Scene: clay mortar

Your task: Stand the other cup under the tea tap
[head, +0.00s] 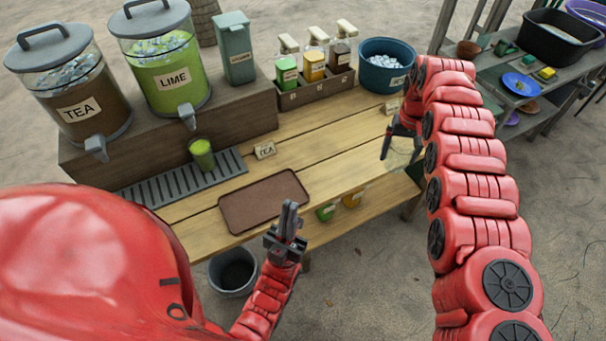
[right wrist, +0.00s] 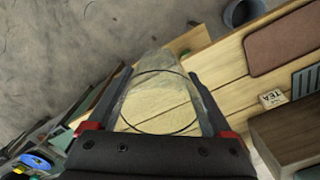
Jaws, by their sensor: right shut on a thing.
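The tea dispenser (head: 88,108) with brown liquid stands at the left of a raised wooden stand; its grey tap (head: 96,148) overhangs the grey slatted drip tray (head: 165,185). A cup of green drink (head: 202,156) stands on the tray below the lime tap (head: 188,117). My right gripper (head: 395,148) is shut on a clear, empty-looking cup (head: 400,158) near the table's right end. In the right wrist view the cup (right wrist: 160,105) sits between both fingers. My left gripper (head: 288,215) is shut and empty in front of the table's front edge.
A brown tray (head: 262,203) lies at the table's front, with a TEA card (head: 265,151) behind it. A bottle rack (head: 315,90) and a blue ice tub (head: 386,68) stand at the back. A bin (head: 233,272) is below. The table's middle right is clear.

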